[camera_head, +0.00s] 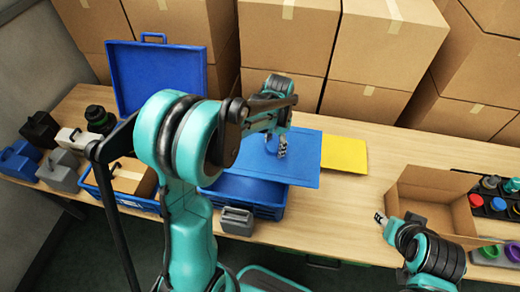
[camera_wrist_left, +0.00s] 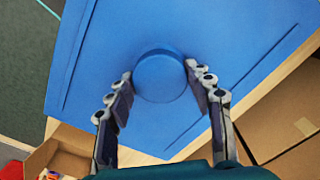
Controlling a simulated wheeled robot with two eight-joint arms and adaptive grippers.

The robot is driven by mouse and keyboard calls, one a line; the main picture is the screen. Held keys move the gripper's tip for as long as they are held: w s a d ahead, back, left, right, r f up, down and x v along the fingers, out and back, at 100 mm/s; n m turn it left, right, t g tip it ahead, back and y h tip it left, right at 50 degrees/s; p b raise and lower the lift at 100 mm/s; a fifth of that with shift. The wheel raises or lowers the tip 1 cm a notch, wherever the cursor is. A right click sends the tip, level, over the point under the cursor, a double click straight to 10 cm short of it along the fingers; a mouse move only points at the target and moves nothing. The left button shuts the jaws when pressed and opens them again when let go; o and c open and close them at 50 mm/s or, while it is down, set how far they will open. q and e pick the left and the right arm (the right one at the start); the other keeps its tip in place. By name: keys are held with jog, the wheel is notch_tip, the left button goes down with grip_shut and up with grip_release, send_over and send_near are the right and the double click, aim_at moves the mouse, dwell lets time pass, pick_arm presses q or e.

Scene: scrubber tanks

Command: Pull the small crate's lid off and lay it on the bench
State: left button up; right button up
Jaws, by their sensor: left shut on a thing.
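The small crate's lid (camera_head: 300,168) is a flat blue panel with a round blue knob (camera_wrist_left: 160,77) in its middle. My left gripper (camera_head: 277,148) is shut on the knob, with one finger on each side of it in the left wrist view (camera_wrist_left: 160,90). The lid is off to the right and back of the blue small crate (camera_head: 262,207), overlapping its top in the head view. It looks raised above the crate; the gap is hard to judge. My arm hides part of the crate. My right gripper (camera_head: 380,218) is over the bench at right, its jaws too small to read.
The wooden bench (camera_head: 345,200) has bare room right of the lid. A yellow panel (camera_head: 345,155) lies beside the lid. An open cardboard box (camera_head: 435,190) stands at right. A blue crate with its lid up (camera_head: 158,75) stands at left. Stacked cartons (camera_head: 285,35) line the back.

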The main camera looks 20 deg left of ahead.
pick_arm(q)
jog(key=shift+w+d+r, duration=0.5)
jog(key=shift+d+r, duration=0.05)
jog(key=shift+d, duration=0.05)
jog(key=shift+r, duration=0.15)
jog(key=shift+r+p, duration=0.8)
jog(key=shift+r, duration=0.05)
jog(key=shift+r+p, duration=1.75)
jog(key=shift+r, duration=0.7)
